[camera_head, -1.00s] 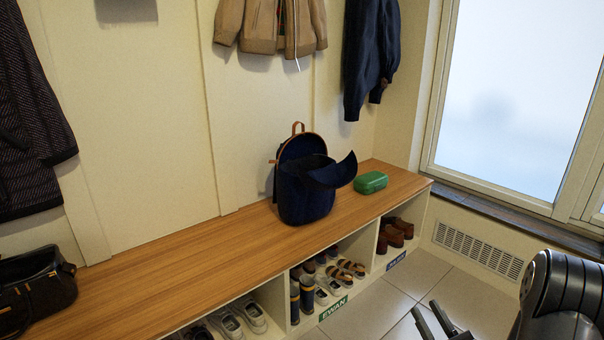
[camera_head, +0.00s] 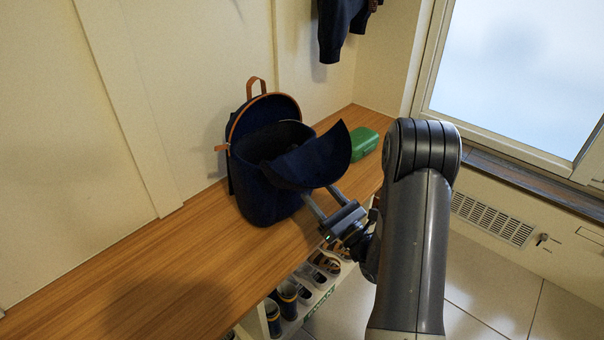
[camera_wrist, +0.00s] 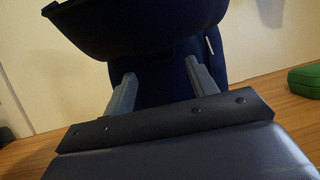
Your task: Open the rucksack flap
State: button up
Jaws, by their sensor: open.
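The navy rucksack (camera_head: 262,195) stands upright on the wooden bench, with an orange-brown trim and top loop. Its flap (camera_head: 318,158) juts out to the front right, and the top of the bag shows an opening behind it. My gripper (camera_head: 312,200) is open at the front right of the bag, with its fingers just below the flap. In the wrist view the flap (camera_wrist: 140,25) hangs over the two spread fingers (camera_wrist: 160,85), and the bag body is beyond them. Whether the fingers touch the flap or the bag cannot be told.
A green box (camera_head: 364,143) sits on the bench (camera_head: 150,275) to the right of the bag, behind my arm. Shoes (camera_head: 290,295) fill the cubbies below the bench edge. A wall rises close behind the bag. The bench to the left is clear.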

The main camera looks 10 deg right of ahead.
aim_at(313, 166)
jog(key=b+x, duration=0.1)
jog(key=x, duration=0.6)
jog(key=shift+a+r, duration=0.1)
jog(key=shift+c, duration=0.4)
